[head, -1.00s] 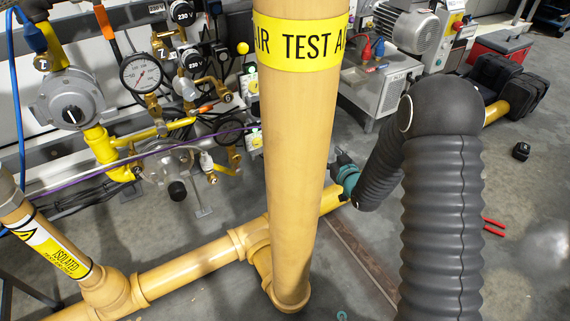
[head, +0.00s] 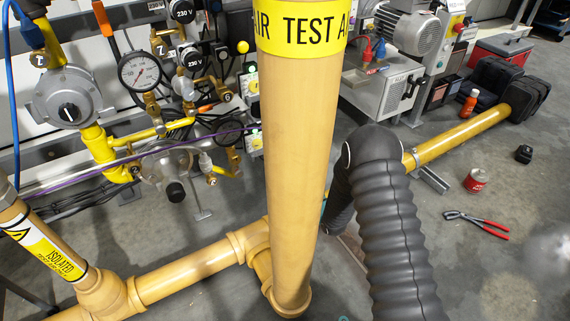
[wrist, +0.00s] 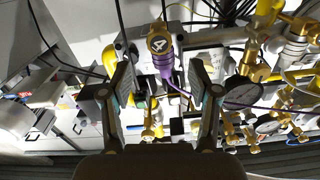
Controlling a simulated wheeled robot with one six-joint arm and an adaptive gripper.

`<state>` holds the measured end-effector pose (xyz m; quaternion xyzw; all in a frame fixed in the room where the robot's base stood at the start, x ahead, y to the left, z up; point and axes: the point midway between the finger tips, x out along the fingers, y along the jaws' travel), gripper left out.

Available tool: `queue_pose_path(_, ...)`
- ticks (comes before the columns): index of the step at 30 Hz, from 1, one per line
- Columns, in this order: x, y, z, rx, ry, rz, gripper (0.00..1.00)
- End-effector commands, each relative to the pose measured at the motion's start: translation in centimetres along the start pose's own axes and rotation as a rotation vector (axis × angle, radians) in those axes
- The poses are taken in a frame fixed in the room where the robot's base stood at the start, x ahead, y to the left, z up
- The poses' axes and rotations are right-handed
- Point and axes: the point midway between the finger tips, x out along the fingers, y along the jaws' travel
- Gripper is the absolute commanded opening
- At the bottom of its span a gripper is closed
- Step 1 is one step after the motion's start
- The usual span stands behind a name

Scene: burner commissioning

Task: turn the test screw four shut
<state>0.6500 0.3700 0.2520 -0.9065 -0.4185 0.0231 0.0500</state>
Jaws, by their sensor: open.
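The test screw four (wrist: 158,43) shows in the wrist view as a brass head with a white 4, above a purple fitting (wrist: 164,66). My gripper (wrist: 160,84) is open and empty, with one finger on each side of the picture's middle. The screw's head appears just above and between the fingertips, with no visible contact. How far the fingertips are from it in depth I cannot tell. In the head view my gripper is hidden behind the thick yellow pipe, and I cannot make out screw four there.
The thick upright yellow pipe (head: 297,150) blocks the middle of the head view. Gauges (head: 139,71), valves and a grey regulator (head: 67,103) crowd the wall at left. A red can (head: 476,180) and pliers (head: 476,225) lie on open floor at right.

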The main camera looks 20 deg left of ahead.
Motion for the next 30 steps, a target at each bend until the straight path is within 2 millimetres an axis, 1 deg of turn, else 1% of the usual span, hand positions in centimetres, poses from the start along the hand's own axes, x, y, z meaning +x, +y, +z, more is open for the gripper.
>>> queue_pose_path(1,1.0,0.0,0.1,-0.001,0.003,-0.002,0.61)
queue_pose_path(6,4.0,0.0,0.0,-0.001,0.002,-0.001,0.61)
queue_pose_path(12,6.4,0.0,0.0,0.000,0.001,0.000,0.61)
queue_pose_path(18,7.4,0.0,0.0,0.000,0.001,0.000,0.61)
queue_pose_path(25,7.4,0.0,-0.1,0.000,0.000,0.001,0.61)
queue_pose_path(26,7.4,0.0,0.0,0.000,0.000,0.001,0.59)
queue_pose_path(27,7.4,0.0,0.0,0.000,0.000,0.001,0.49)
queue_pose_path(29,7.4,0.0,0.0,0.000,0.000,0.001,0.34)
queue_pose_path(30,7.4,0.0,0.0,0.000,0.000,0.001,0.24)
